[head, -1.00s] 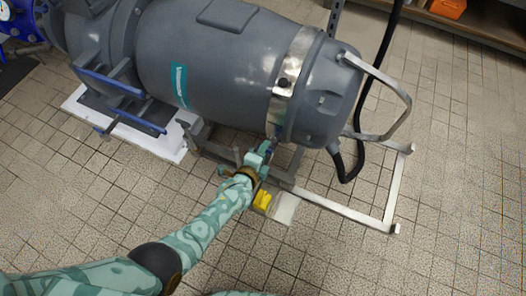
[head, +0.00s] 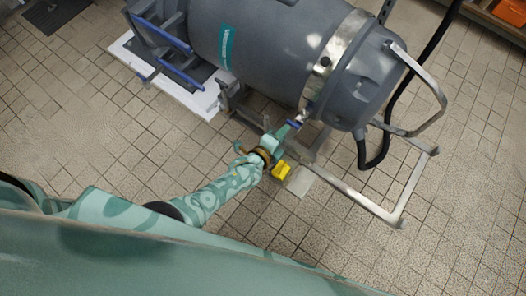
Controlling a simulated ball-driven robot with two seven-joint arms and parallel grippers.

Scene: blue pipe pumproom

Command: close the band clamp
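The band clamp is a shiny metal band (head: 337,48) around the right part of the large grey motor housing, with a dark fitting on its upper face. Its lower end comes down the near side of the housing. My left gripper (head: 297,123) is at that lower end, with its blue-tipped fingers close to or touching the metal there. The fingers are too small and overlapped to tell whether they are open or shut. My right gripper is not in view.
The grey motor (head: 265,40) rests on a metal frame (head: 350,195) that juts right. A black hose (head: 383,140) and a bent metal handle (head: 440,95) are at its right end. A yellow block (head: 281,170) lies below my gripper. Tiled floor is open in front.

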